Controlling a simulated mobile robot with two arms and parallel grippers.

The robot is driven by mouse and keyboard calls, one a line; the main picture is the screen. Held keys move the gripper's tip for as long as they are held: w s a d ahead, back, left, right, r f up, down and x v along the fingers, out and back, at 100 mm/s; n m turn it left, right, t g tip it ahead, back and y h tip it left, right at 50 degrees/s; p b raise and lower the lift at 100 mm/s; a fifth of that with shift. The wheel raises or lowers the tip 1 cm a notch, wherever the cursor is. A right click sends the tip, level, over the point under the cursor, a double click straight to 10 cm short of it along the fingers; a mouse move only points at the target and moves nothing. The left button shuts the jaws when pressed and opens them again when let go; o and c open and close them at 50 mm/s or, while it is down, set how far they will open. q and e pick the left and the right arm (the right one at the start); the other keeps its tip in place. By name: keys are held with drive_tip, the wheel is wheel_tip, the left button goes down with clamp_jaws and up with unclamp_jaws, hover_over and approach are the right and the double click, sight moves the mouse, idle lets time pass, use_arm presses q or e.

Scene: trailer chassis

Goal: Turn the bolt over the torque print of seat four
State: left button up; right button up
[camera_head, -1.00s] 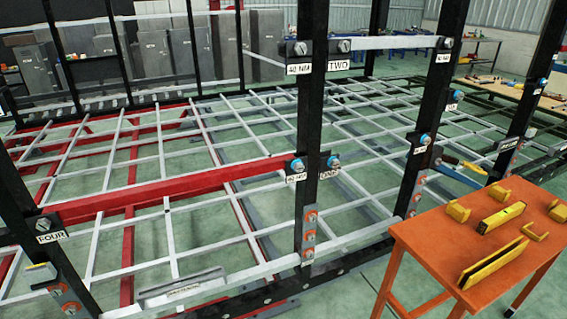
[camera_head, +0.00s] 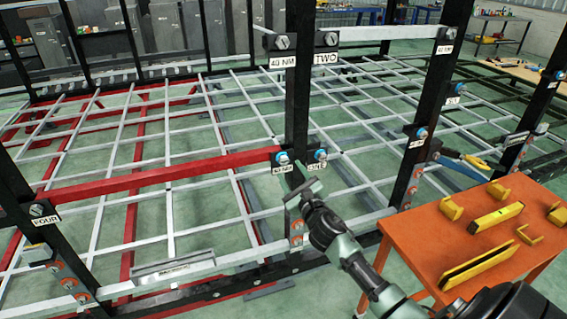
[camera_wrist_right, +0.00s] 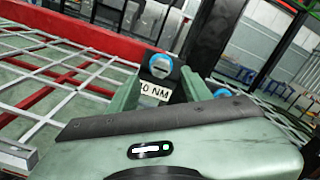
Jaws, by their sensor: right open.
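The FOUR plate (camera_head: 45,221) is on the black post at the left, with a grey bolt (camera_head: 37,210) over it. A red beam (camera_head: 165,172) runs from there to the middle post. On that post, a blue-collared bolt (camera_head: 282,158) sits over a small NM print (camera_head: 282,169), beside the ONE plate (camera_head: 319,168). My right gripper (camera_head: 303,190) is just below these, open and empty. In the right wrist view, the bolt (camera_wrist_right: 160,68) and NM print (camera_wrist_right: 154,93) show between the fingers, beyond their tips. My left gripper is out of view.
Higher on the middle post are a 40 NM print (camera_head: 282,62) and the TWO plate (camera_head: 325,58), with bolts over them. An orange table (camera_head: 440,235) with yellow tools stands at the right. More black posts rise behind it. A white-grey lattice fills the frame.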

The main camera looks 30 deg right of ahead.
sight(285, 162)
drive_tip(key=x, duration=0.5)
drive_tip(key=shift+f+p, duration=0.1)
drive_tip(key=shift+p, duration=0.25)
drive_tip(key=shift+d, duration=0.1)
clamp_jaws()
